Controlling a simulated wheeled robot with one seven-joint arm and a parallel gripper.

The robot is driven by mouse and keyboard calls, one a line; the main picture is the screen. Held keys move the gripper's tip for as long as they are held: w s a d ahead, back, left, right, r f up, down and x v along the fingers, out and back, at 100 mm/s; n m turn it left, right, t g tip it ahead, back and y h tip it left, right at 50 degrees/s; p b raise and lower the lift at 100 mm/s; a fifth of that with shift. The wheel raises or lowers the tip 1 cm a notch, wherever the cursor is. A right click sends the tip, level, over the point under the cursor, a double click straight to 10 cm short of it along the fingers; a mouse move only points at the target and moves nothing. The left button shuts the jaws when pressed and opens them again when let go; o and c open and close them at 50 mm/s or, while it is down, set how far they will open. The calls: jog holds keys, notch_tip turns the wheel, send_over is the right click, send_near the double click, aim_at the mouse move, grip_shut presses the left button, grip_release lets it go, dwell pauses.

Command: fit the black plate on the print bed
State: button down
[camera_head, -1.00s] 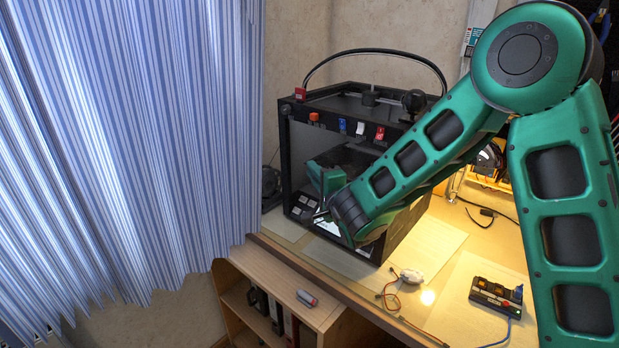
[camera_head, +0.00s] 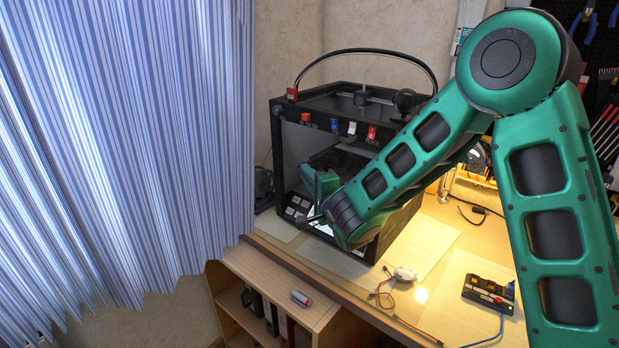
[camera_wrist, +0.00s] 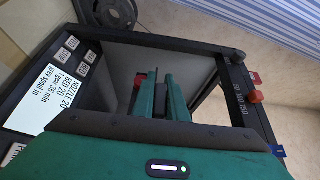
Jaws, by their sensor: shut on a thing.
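The black 3D printer (camera_head: 291,225) stands on the bench against the wall, with its front open. My gripper (camera_wrist: 160,88) reaches through that opening, and its green fingers are shut on a dark, thin piece, the black plate (camera_wrist: 160,103). Only a small part of the plate shows between the fingers; the rest is hidden by them and my gripper's body. In the head view my wrist is at the printer's front, covering much of the inside. The print bed cannot be made out clearly in either view, and I cannot tell whether the plate touches it.
The printer's lit screen (camera_wrist: 50,97) is beside the opening. A black spool (camera_wrist: 108,12) is beyond it. A blue striped curtain (camera_head: 130,130) hangs at left. A wooden shelf (camera_head: 262,262), a small motor with wires (camera_head: 404,274) and a black device (camera_head: 489,294) are nearer.

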jog(key=c, duration=1.7)
grip_release()
jog(key=o, duration=1.7)
jog(key=shift+f, duration=0.1)
jog(key=shift+f, duration=1.15)
